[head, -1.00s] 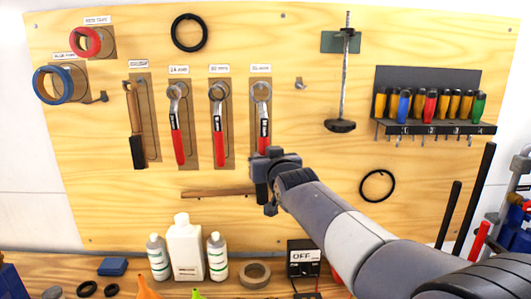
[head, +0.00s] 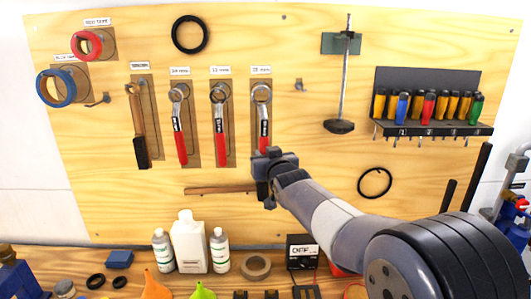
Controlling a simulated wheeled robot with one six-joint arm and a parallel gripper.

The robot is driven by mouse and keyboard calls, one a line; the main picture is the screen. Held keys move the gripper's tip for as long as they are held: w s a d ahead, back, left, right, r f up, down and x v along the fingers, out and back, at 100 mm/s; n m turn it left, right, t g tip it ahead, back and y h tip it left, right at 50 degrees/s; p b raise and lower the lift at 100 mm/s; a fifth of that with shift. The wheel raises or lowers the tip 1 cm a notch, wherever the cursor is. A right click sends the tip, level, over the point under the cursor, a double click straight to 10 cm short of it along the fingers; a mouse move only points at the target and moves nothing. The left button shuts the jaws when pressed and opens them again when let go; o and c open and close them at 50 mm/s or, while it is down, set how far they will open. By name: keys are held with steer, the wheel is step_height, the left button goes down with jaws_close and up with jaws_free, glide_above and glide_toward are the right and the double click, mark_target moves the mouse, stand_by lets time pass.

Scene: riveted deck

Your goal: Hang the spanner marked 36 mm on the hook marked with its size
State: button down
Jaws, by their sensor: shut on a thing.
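Three red-handled spanners with ring heads stand against brown backing strips on the board: a left one (head: 179,125), a middle one (head: 219,125) and a right one (head: 263,120). Small white labels sit above them; the print is too small to read surely. My gripper (head: 266,158) is at the lower end of the right spanner, shut on its handle, and hides the handle's end. The right spanner is upright, with its ring head (head: 261,93) at the top of its strip, below its label (head: 261,70). I cannot tell whether the hook passes through the ring.
A hammer (head: 138,130) hangs left of the spanners. A bare hook (head: 300,86) is to the right. A wooden strip (head: 220,189) is fixed left of my gripper. Bottles (head: 188,245) and a black meter (head: 303,252) stand on the bench below.

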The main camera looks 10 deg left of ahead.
steer(key=shift+w+a+f+p, duration=0.15)
steer(key=shift+w+a+p, duration=0.1)
steer(key=shift+w, duration=0.5)
steer(key=shift+w+a+f+p, duration=0.15)
steer(key=shift+w+p, duration=0.15)
steer(key=shift+w, duration=0.45)
steer(key=shift+w+a+f+p, duration=0.1)
steer(key=shift+w+a+p, duration=0.15)
steer(key=shift+w, duration=0.5)
steer(key=c, duration=1.1)
jaws_free()
steer(key=shift+f, duration=0.1)
steer(key=shift+d, duration=0.1)
steer(key=b+v, duration=0.3)
steer(key=v, duration=0.7)
steer(key=shift+s+d+b, duration=0.15)
steer(key=shift+s+b, duration=0.25)
